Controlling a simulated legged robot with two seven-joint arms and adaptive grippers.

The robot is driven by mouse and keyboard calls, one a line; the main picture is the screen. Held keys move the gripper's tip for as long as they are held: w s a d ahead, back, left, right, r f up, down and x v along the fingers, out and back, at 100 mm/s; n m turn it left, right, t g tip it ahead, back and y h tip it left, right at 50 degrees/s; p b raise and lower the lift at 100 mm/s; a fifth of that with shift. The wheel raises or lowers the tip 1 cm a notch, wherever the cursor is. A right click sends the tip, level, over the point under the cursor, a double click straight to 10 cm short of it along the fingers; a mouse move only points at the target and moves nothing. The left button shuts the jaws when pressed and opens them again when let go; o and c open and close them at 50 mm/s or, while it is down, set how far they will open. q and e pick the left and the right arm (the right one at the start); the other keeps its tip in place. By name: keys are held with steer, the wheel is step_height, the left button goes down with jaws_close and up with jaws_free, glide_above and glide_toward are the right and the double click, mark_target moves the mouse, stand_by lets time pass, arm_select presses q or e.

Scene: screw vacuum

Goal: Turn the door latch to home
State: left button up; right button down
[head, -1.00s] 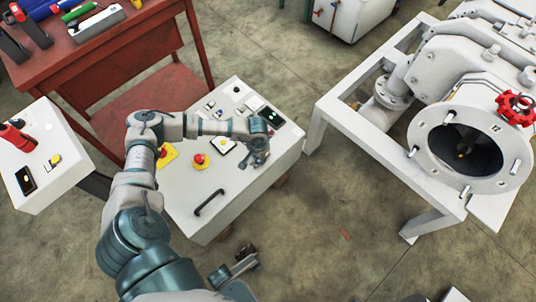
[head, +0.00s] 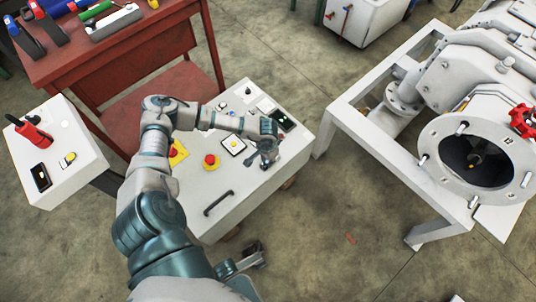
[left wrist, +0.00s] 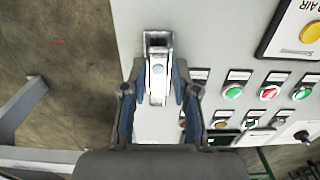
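A silver, upright lever-like latch (left wrist: 158,70) stands on the light grey control panel in the left wrist view. My left gripper (left wrist: 158,88) has one blue-padded finger on each side of it. Narrow gaps seem to show between pads and latch, so the fingers look partly open around it; contact is hard to judge. In the head view my left gripper (head: 267,155) is low over the right edge of the grey console (head: 240,192) and hides the latch there.
The console carries a red emergency button (head: 211,161), several coloured buttons and a black handle (head: 218,203). A white box (head: 70,185) stands left, a red workbench (head: 105,60) behind. A vacuum chamber with a round flange (head: 430,165) sits on a white frame at right.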

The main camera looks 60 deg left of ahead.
arm_select(q)
steer(key=shift+o, duration=0.8)
steer(key=shift+r, duration=0.25)
step_height(320, 180, up, 11)
steer(key=shift+r, duration=0.15)
